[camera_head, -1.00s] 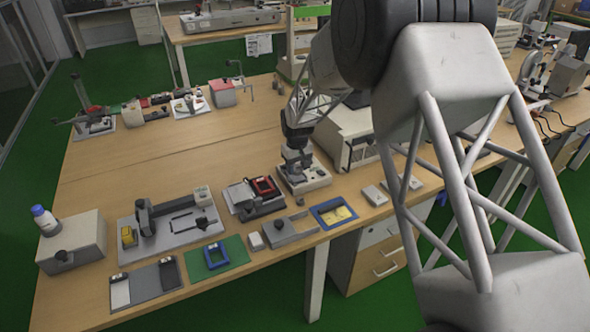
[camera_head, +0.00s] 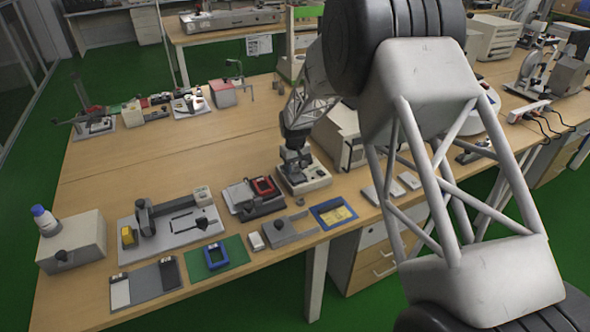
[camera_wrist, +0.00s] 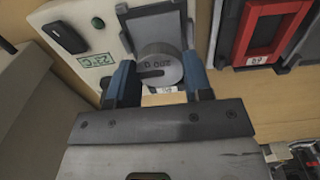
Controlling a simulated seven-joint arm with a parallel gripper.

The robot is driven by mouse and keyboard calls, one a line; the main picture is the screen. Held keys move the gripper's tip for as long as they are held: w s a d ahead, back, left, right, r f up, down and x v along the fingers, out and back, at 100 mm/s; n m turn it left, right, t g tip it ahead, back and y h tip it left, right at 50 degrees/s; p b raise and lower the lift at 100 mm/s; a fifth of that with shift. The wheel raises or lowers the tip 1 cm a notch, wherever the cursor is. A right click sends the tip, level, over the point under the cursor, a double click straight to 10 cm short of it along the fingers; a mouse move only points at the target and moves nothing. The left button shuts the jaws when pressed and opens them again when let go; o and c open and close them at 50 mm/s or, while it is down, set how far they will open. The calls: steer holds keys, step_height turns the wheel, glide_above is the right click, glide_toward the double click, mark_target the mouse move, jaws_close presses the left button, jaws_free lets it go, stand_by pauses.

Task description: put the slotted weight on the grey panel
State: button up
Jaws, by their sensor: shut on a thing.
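The slotted weight (camera_wrist: 160,68) is a grey disc with a slot and "200 g" markings, seen in the wrist view. My gripper (camera_wrist: 160,84) has its blue fingers on either side of the weight and is shut on it. The weight is over or close to the dark plate of a white device; I cannot tell whether it touches. In the head view my gripper (camera_head: 294,158) is at that device, and the weight cannot be made out. The grey panel (camera_head: 147,283) lies near the front left table edge, with a white piece and a dark piece at its ends.
The white device (camera_head: 317,177) has a 23°C label. A red frame (camera_head: 263,186) on a dark fixture stands left of it. A green mat (camera_head: 236,249) with a blue frame (camera_head: 215,256) adjoins the grey panel. A grey bracket (camera_head: 285,234) stands nearby. The table's middle left is clear.

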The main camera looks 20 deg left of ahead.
steer(key=shift+f, duration=0.65)
steer(key=shift+f, duration=0.1)
steer(key=o, duration=1.1)
steer(key=shift+r, duration=6.1)
